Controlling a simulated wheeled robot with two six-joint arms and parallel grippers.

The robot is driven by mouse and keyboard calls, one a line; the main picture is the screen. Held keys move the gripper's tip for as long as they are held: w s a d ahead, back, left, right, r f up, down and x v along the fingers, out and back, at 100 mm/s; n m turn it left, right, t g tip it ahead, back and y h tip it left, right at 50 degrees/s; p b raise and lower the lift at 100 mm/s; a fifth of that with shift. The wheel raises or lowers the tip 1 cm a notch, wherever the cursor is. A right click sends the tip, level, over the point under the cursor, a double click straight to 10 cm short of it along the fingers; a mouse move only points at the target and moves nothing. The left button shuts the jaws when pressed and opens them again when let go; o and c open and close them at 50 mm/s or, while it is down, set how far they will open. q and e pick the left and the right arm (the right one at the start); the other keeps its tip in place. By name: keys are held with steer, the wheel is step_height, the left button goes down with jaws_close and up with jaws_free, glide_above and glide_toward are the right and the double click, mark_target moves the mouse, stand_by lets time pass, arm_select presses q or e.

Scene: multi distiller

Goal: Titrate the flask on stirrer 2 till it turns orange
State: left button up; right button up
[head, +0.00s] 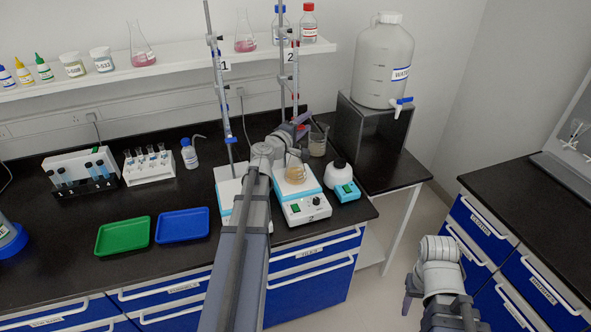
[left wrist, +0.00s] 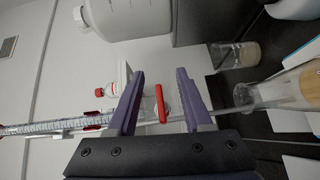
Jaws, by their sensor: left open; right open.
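The flask (head: 296,173) holds pale tan liquid and stands on stirrer 2 (head: 303,208), under the burette marked 2 (head: 282,75). In the left wrist view the flask (left wrist: 302,85) is at the right edge, with the burette tip pointing into its neck. My left gripper (head: 301,122) is at the burette's lower part. In the left wrist view its purple fingers (left wrist: 158,92) are open on either side of the red stopcock handle (left wrist: 161,104), which shows between them. Contact is not clear. My right gripper (head: 410,288) is open and empty, low over the floor at right.
Stirrer 1 (head: 228,190) and burette 1 (head: 219,85) stand left, partly behind my left arm. A beaker (head: 318,141) and a small white-and-blue device (head: 342,182) are close to stirrer 2. Green (head: 123,237) and blue (head: 182,224) trays lie left. A water carboy (head: 383,62) stands right.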

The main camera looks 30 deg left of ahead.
arm_select(q)
steer(key=s, duration=0.7)
steer(key=shift+s+r, duration=0.15)
steer(key=shift+r, duration=0.05)
steer(key=s+d+f+m+g+h, duration=0.2)
steer(key=d+f+m+g, duration=0.15)
steer(key=d, duration=0.65)
steer(key=s+d+f+m+g+h, duration=0.1)
steer(key=d+f+m+g+h, duration=0.3)
steer(key=d, duration=0.6)
steer(key=s+d+f+m+g, duration=0.2)
steer(key=d+f+m, duration=0.3)
steer(key=d, duration=0.4)
steer(key=s+d+f+m+g+y, duration=0.3)
steer(key=s+f+m+g+y, duration=0.1)
steer(key=s, duration=0.4)
steer(key=s+d+f+m+g+y, duration=0.3)
steer(key=s+f+m+g, duration=0.1)
steer(key=s, duration=0.5)
steer(key=shift+s+d+y, duration=0.25)
steer(key=shift+d+y, duration=0.15)
